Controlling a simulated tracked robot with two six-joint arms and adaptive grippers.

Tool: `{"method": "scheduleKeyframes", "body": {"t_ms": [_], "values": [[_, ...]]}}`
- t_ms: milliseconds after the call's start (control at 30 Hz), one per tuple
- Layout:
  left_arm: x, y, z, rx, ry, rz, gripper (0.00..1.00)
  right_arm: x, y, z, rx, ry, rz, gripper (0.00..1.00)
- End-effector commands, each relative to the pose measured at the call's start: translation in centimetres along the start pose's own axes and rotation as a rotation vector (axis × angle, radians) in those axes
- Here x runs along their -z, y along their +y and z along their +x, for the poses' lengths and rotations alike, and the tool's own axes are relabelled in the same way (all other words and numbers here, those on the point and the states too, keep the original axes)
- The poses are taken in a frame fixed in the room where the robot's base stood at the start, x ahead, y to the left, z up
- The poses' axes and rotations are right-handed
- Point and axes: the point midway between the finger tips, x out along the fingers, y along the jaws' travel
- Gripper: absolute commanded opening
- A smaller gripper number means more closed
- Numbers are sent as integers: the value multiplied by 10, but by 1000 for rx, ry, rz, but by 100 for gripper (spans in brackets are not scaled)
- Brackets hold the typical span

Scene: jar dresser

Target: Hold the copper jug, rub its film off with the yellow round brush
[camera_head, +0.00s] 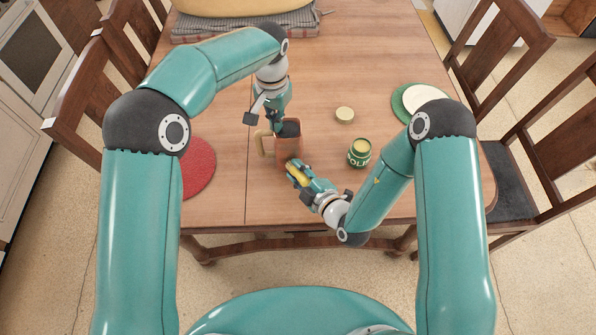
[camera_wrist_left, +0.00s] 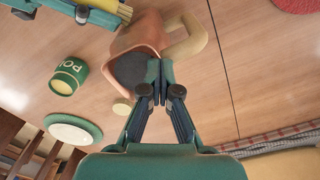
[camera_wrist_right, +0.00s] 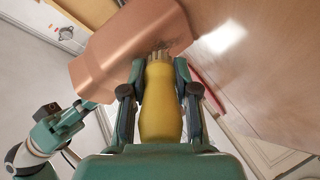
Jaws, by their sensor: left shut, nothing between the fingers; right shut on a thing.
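The copper jug (camera_head: 289,149) stands on the table with its pale handle (camera_head: 264,143) to the left. My left gripper (camera_head: 277,126) is shut at the jug's rim, with nothing seen between its fingers. In the left wrist view its fingertips (camera_wrist_left: 161,92) are by the rim, over the dark opening (camera_wrist_left: 134,69). My right gripper (camera_head: 295,168) is shut on the yellow round brush (camera_wrist_right: 160,103). The brush's bristles (camera_wrist_right: 159,57) are at the jug's side, by a small dark film patch (camera_wrist_right: 178,46). I cannot tell whether they touch. The bristles hide part of the patch.
A green polish tin (camera_head: 360,153) stands open right of the jug, with a pale round lid (camera_head: 344,114) behind it. Farther right are a green mat (camera_head: 400,103) and white plate (camera_head: 423,99). A red mat (camera_head: 198,167) lies left. A folded cloth (camera_head: 300,24) is at the back.

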Motion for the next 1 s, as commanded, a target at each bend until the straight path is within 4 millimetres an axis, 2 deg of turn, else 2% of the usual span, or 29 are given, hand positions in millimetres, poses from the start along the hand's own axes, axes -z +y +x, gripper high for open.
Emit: {"method": "scheduleKeyframes", "body": {"t_ms": [33, 400, 667, 1000], "values": [[-3, 1, 6, -2, -15, 2, 0, -4, 4, -3, -4, -3, 1, 0], [-3, 1, 6, -2, -15, 2, 0, -16, 17, -16, -2, 0, -1, 0], [-3, 1, 6, -2, -14, 2, 0, -12, 27, -20, -2, 1, -1, 0], [-3, 1, 6, -2, -14, 2, 0, 11, 18, -6, 0, 3, -2, 0]]}}
